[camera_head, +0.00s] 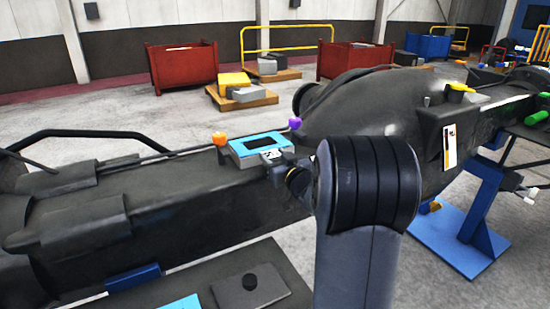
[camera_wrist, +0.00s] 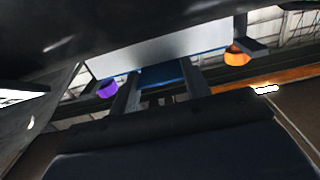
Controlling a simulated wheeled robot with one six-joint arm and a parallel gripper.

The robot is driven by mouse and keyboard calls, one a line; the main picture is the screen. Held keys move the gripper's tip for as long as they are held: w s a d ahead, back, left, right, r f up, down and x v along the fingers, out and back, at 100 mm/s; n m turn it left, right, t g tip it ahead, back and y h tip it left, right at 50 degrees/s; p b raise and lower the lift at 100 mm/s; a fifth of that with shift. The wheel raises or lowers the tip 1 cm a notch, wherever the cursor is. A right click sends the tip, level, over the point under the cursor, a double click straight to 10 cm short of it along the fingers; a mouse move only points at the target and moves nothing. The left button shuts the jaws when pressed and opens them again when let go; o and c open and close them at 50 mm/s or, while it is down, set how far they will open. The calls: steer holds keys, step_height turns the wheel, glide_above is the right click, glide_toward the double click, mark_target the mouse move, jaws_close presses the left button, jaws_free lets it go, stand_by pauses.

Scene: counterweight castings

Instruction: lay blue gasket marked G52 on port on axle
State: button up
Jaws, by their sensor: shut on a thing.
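The blue gasket (camera_head: 240,148) is a flat light-blue frame around a dark opening, at the top edge of the dark axle (camera_head: 170,205) in the head view. My gripper (camera_head: 274,156) is at its near right edge, shut on it. In the wrist view, the gripper's fingers (camera_wrist: 160,88) stand on both sides of a blue strip of the gasket (camera_wrist: 162,73). Whether the gasket touches the axle or hovers just above cannot be told. The port is not clearly visible. A G52 mark cannot be read.
An orange cap (camera_head: 219,139) and a purple cap (camera_head: 295,124) sit close to the gasket on either side. A bulging dark housing (camera_head: 370,115) rises to the right. Red bins (camera_head: 182,66) stand on the floor behind.

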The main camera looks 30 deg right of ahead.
steer(key=o, duration=1)
steer(key=shift+o, duration=0.2)
steer(key=s+b, duration=0.1)
steer(key=s, duration=0.9)
steer(key=shift+s+d, duration=0.15)
steer(key=shift+s, duration=0.25)
steer(key=shift+w, duration=0.1)
steer(key=w, duration=0.5)
steer(key=w+p, duration=0.1)
steer(key=w, duration=0.4)
steer(key=shift+w+a, duration=0.2)
steer(key=shift+w, duration=0.2)
steer(key=shift+s+r+p, duration=0.1)
steer(key=shift+r+p, duration=0.25)
steer(key=shift+f, duration=0.1)
